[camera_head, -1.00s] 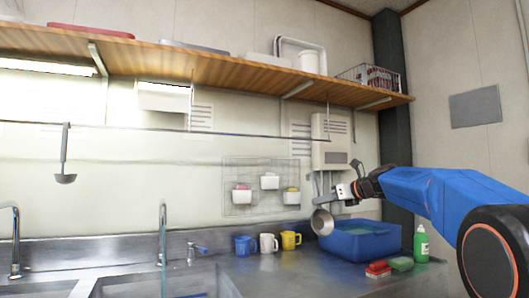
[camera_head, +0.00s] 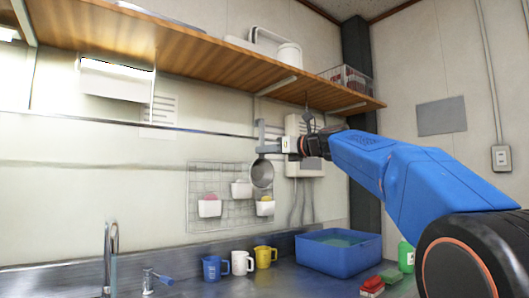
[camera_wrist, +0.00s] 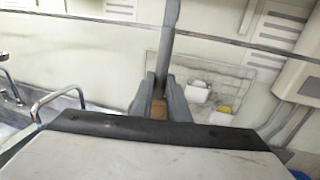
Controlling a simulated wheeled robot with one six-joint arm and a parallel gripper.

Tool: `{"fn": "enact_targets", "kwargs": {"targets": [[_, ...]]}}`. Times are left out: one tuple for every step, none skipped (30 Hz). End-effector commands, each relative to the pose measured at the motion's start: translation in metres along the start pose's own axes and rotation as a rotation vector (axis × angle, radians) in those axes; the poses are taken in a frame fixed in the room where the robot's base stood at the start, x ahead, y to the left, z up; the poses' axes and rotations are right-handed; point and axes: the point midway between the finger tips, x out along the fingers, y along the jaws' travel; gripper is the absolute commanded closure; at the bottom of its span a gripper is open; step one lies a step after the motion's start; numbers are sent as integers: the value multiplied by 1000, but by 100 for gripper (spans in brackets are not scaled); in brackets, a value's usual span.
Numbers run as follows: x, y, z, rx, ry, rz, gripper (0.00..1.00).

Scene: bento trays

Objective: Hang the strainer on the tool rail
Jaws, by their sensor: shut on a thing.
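The strainer (camera_head: 262,176) is a grey round bowl on a long flat handle. My gripper (camera_head: 272,149) is shut on the handle, which stands upright with the bowl below the jaws. The tool rail (camera_head: 170,127) is a thin dark bar running along the wall under the shelf. In the head view the handle's top reaches about the rail's height; I cannot tell whether they touch. In the wrist view the handle (camera_wrist: 168,35) rises from between the jaws (camera_wrist: 160,98) and crosses in front of the rail (camera_wrist: 70,16). The bowl is hidden there.
A wooden shelf (camera_head: 200,55) runs above the rail. A wire grid (camera_head: 205,178) with white cups hangs behind the strainer. Blue, white and yellow mugs (camera_head: 266,256) and a blue basin (camera_head: 338,257) stand on the counter below. A wall box (camera_head: 303,160) is behind my gripper.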

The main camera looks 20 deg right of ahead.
Motion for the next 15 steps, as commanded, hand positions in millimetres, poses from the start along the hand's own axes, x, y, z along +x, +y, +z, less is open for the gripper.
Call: {"fn": "enact_targets", "kwargs": {"targets": [[4,-1,0,1,0,0,100],[6,-1,0,1,0,0,100],[8,-2,0,1,0,0,100],[10,-2,0,0,0,0,100],[12,-2,0,0,0,1,100],[14,-2,0,0,0,1,100],[16,-3,0,0,0,1,100],[18,-3,0,0,0,2,100],[21,-3,0,0,0,2,100],[23,-4,0,0,0,2,100],[25,-4,0,0,0,2,100],[27,-5,0,0,0,1,100],[29,-6,0,0,0,1,100],[31,-6,0,0,0,1,100],[33,-7,0,-1,0,0,100]]}}
